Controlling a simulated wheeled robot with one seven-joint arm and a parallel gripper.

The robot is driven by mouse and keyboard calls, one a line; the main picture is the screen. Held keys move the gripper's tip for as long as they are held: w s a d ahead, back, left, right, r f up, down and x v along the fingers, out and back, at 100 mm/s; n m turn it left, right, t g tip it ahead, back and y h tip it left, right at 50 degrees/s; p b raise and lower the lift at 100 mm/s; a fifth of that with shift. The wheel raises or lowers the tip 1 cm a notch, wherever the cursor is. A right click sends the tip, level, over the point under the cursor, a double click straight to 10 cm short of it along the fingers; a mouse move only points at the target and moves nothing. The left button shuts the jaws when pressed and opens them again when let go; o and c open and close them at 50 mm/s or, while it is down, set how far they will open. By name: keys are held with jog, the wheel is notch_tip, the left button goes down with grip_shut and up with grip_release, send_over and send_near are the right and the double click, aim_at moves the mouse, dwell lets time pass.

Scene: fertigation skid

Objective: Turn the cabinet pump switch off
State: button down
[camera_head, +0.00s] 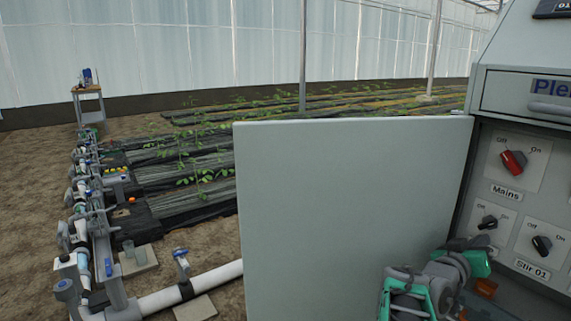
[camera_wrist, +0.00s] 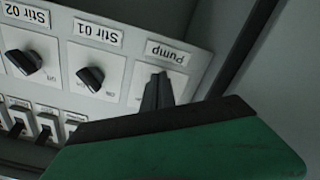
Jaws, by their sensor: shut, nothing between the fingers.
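The pump switch is a black rotary knob (camera_head: 488,222) on a white plate inside the open cabinet, marked Off on its left. In the head view its name label is hidden behind my gripper. The wrist view, upside down, shows the Pump label and the dark knob (camera_wrist: 157,92), its lower part covered by my gripper. I cannot tell its setting for sure. My gripper (camera_head: 476,258), green and black, is shut and empty just below the knob in the head view. Its green finger with a black edge (camera_wrist: 180,135) fills the bottom of the wrist view. Contact is unclear.
The open cabinet door (camera_head: 350,205) stands left of my gripper. The red Mains knob (camera_head: 513,160) is above the pump switch, and the Stir 01 knob (camera_head: 541,244) is to its right. The Stir 02 knob (camera_wrist: 24,62) and several small switches (camera_wrist: 45,125) show in the wrist view.

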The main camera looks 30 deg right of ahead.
jog(key=shift+r, duration=0.65)
dwell(0.9)
jog(key=shift+s, duration=0.25)
jog(key=shift+s+r+b, duration=0.1)
jog(key=shift+s+b, duration=0.15)
jog(key=shift+b, duration=0.05)
jog(key=shift+s+r+b, duration=0.3)
dwell(0.4)
jog(key=shift+d, duration=0.1)
jog(key=shift+s+f+b, duration=0.25)
jog(key=shift+s+b, duration=0.05)
jog(key=a, duration=0.2)
jog(key=a+b, duration=0.1)
jog(key=a, duration=0.1)
jog(key=s+a+b, duration=0.1)
jog(key=a, duration=0.1)
